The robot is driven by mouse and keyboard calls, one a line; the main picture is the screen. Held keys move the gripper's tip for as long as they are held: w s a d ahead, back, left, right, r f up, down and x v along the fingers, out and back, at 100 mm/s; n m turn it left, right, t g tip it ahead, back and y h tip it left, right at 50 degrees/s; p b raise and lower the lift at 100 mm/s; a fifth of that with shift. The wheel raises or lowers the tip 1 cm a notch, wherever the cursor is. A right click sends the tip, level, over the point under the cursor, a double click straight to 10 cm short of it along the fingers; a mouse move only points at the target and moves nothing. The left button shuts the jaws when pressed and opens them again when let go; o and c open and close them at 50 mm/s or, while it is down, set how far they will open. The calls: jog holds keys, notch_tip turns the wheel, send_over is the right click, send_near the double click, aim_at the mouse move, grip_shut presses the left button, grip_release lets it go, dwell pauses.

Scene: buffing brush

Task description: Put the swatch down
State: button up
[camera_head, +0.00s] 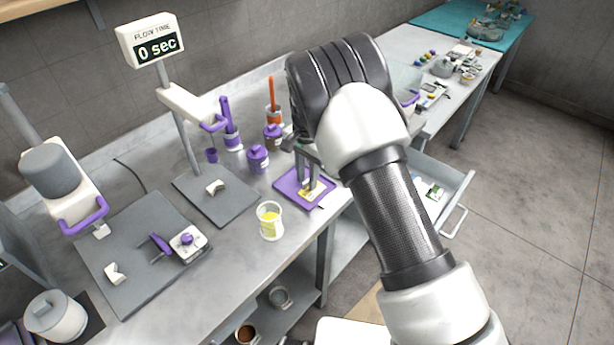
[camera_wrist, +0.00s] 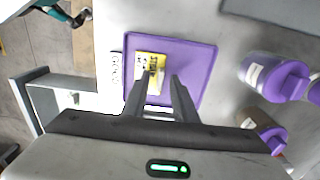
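The swatch (camera_head: 311,192) is a small yellow card with dark print, over the purple tray (camera_head: 287,184) on the bench. In the wrist view the swatch (camera_wrist: 141,69) appears flat against the left part of the tray (camera_wrist: 196,58). My gripper (camera_head: 308,181) points down over the tray, with its tips close to the swatch.
Purple-lidded jars (camera_head: 257,159) stand behind the tray. A cup of yellow stuff (camera_head: 270,221) stands near the front edge. A grey plate (camera_head: 214,207) with a white piece lies left of the tray. An open drawer (camera_head: 452,186) juts out at the right.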

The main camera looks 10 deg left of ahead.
aim_at(307, 181)
notch_tip(307, 181, up, 12)
jog(key=s+d+r+n+t+y, duration=0.1)
jog(key=s+d+r, duration=0.3)
jog(key=d+r, duration=0.35)
jog(key=s+d+r+n+t, duration=0.1)
jog(key=s+d+r, duration=0.3)
jog(key=d+r, duration=0.4)
jog(key=s+d+r+n+t, duration=0.1)
jog(key=s+d, duration=0.2)
jog(key=s, duration=0.4)
jog(key=s+d+r+n+t, duration=0.1)
jog(key=s+d, duration=0.3)
jog(key=s, duration=0.3)
jog(key=s+d+r+n+t+h, duration=0.1)
jog(key=s+d+n, duration=0.1)
jog(key=s+d, duration=0.2)
jog(key=s, duration=0.3)
jog(key=shift+t, duration=0.3)
jog(key=shift+s+r, duration=0.1)
